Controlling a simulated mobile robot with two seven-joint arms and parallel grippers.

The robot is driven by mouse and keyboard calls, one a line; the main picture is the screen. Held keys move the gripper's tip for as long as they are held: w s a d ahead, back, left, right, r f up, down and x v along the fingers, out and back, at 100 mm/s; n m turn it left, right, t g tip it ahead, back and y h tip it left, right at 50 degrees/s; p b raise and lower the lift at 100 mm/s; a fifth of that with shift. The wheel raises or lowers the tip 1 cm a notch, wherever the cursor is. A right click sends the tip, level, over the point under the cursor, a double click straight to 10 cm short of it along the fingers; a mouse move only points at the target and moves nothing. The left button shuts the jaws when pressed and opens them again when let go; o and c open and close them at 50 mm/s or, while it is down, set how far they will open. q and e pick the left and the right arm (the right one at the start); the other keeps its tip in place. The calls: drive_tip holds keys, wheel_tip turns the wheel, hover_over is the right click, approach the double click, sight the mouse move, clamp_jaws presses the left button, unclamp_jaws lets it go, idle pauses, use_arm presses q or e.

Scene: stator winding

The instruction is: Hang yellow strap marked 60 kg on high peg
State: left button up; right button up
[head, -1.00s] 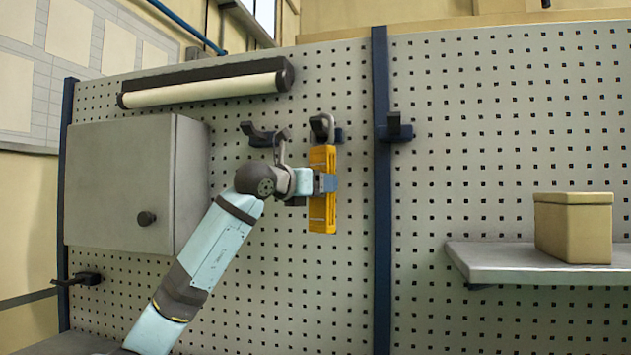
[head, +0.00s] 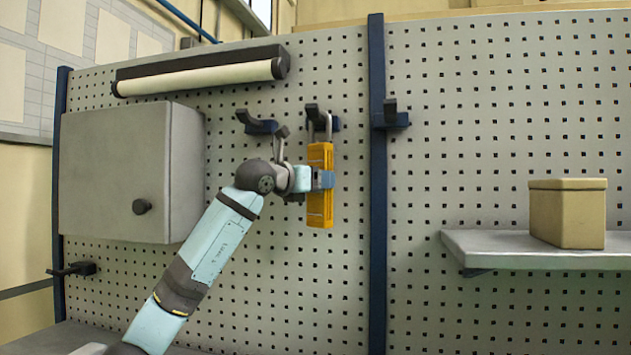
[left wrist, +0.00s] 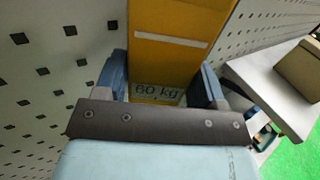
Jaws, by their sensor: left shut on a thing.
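The yellow strap (head: 320,208) hangs upright in front of the pegboard, with a grey loop (head: 327,127) at its top. In the left wrist view the strap (left wrist: 180,55) shows a "60 kg" label between the fingers. My left gripper (head: 322,180) is shut on the strap around its middle; its fingers also show in the left wrist view (left wrist: 162,88). A dark peg (head: 315,113) is right at the loop; I cannot tell whether the loop is around it or in front of it. My right gripper is out of view.
Another dark peg (head: 258,125) is to the left, and one (head: 391,116) is on the blue post (head: 377,230) to the right. A grey cabinet (head: 110,175) is at left. A shelf (head: 490,250) with a tan box (head: 567,212) is at right.

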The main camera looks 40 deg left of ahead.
use_arm(q)
drive_tip(key=shift+r, duration=0.1)
drive_tip(key=o, duration=1.2)
drive_tip(key=shift+o, duration=0.2)
drive_tip(key=s+b, duration=0.5)
drive_tip(key=s, duration=0.9)
drive_tip(key=shift+a, duration=0.1)
